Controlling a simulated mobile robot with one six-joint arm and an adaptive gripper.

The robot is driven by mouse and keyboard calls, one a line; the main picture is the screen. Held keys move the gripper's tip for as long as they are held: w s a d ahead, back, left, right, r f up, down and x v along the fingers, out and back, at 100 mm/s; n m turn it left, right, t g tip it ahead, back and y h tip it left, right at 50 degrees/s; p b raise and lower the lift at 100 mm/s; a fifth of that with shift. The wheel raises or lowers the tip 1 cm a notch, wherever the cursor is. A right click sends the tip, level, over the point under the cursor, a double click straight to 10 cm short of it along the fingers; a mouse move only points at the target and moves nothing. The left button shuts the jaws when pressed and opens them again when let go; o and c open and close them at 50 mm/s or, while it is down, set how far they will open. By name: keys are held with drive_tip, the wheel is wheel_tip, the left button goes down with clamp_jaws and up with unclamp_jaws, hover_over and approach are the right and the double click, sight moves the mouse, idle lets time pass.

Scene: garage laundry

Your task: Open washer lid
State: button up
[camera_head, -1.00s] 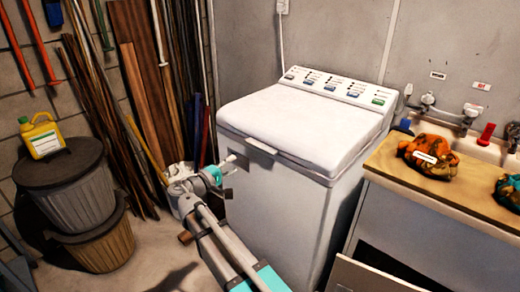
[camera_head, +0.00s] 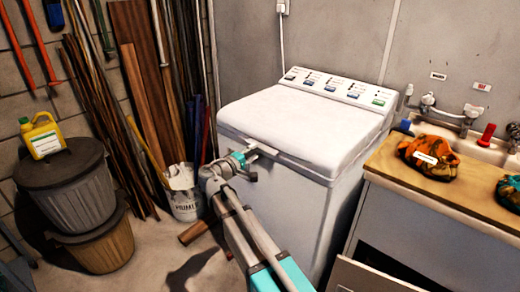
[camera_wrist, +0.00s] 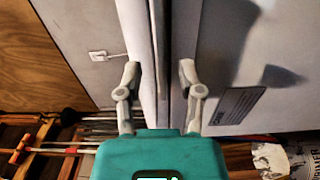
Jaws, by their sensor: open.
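The white washer (camera_head: 285,215) stands against the back wall, its lid (camera_head: 300,120) lying shut below the control panel. My gripper (camera_head: 254,153) is at the left part of the lid's front edge. In the wrist view my gripper (camera_wrist: 159,72) has its two fingers spread apart. The lid's pale edge (camera_wrist: 142,60) and the dark seam lie in line with the gap between them. The washer's front, with a grey label (camera_wrist: 236,106), is on the right there. I cannot tell whether a finger touches the lid.
A wooden counter (camera_head: 438,182) with a sink and orange cloth bundle stands to the right. A white bucket (camera_head: 186,204) and leaning boards stand at the left, near my arm. A dark lidded bin (camera_head: 75,195) is farther left. The wall above the lid is mostly clear.

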sight(259, 149)
drive_tip(key=shift+x, duration=1.8)
clamp_jaws()
